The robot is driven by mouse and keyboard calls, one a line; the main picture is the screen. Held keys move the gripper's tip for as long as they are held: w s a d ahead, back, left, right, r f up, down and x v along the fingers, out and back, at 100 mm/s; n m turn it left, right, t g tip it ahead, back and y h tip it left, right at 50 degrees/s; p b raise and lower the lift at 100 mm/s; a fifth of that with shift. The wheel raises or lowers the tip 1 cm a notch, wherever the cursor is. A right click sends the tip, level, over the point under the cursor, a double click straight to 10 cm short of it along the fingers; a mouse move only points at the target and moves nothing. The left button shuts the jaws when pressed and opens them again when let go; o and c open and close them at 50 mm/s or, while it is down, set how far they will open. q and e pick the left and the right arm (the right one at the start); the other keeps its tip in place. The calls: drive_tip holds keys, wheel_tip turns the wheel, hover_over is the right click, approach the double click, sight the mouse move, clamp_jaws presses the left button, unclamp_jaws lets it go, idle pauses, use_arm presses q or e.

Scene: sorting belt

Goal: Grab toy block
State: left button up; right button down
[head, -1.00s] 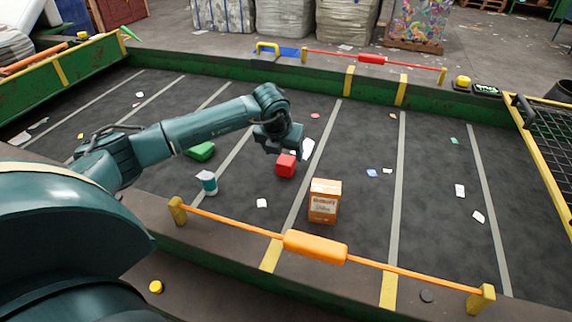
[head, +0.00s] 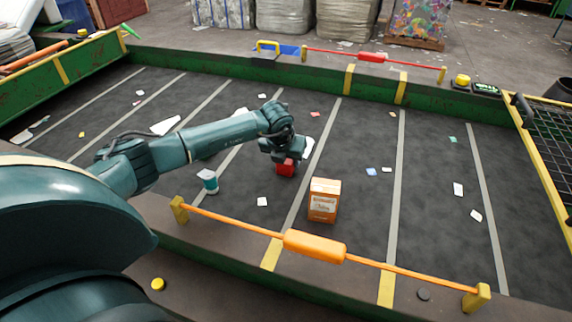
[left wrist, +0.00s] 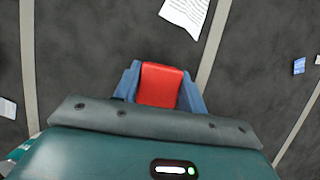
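The toy block is a red cube (head: 285,169) on the dark belt, near the middle of the head view. My left gripper (head: 284,158) is down over it from above. In the left wrist view the red block (left wrist: 160,86) sits between the two blue fingers, one on each side, with no clear gap. Whether the fingers press on it I cannot tell. The block appears to rest on the belt. My right gripper is not in view.
An orange box (head: 324,201) stands right of and nearer than the block. A teal and white can (head: 208,181) stands to the left. An orange bar (head: 315,246) crosses the near edge. Paper scraps lie about; the belt's right side is mostly free.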

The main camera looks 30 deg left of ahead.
use_arm(q)
drive_tip(key=c, duration=0.5)
drive_tip(key=shift+o, duration=0.2)
drive_tip(key=shift+r, duration=0.1)
